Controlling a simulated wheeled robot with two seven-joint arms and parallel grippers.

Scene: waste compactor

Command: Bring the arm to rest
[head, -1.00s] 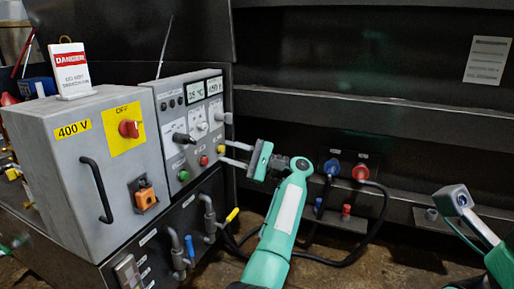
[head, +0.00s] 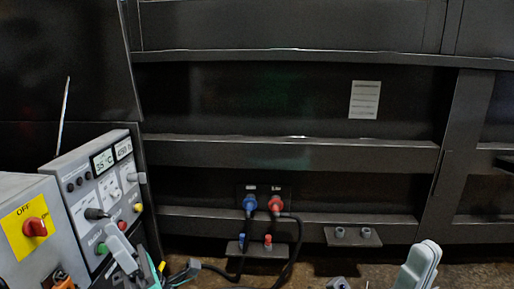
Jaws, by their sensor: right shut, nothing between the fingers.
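My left gripper (head: 124,250) is at the lower left, a grey and green shape in front of the control panel (head: 98,190). It overlaps the panel's lower right corner in the picture. Whether its fingers are apart or touch anything cannot be made out. My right gripper (head: 424,262) is at the bottom right, pale grey-green, its fingers together and pointing up. It is shut and empty, in front of the dark wall and clear of the things around it. The lower parts of both arms are cut off by the bottom edge.
A grey cabinet with a red switch (head: 35,227) on a yellow plate stands at the far left. A blue plug (head: 250,205) and a red plug (head: 276,205) sit on the dark wall, with black cables below. A paper notice (head: 364,100) hangs higher.

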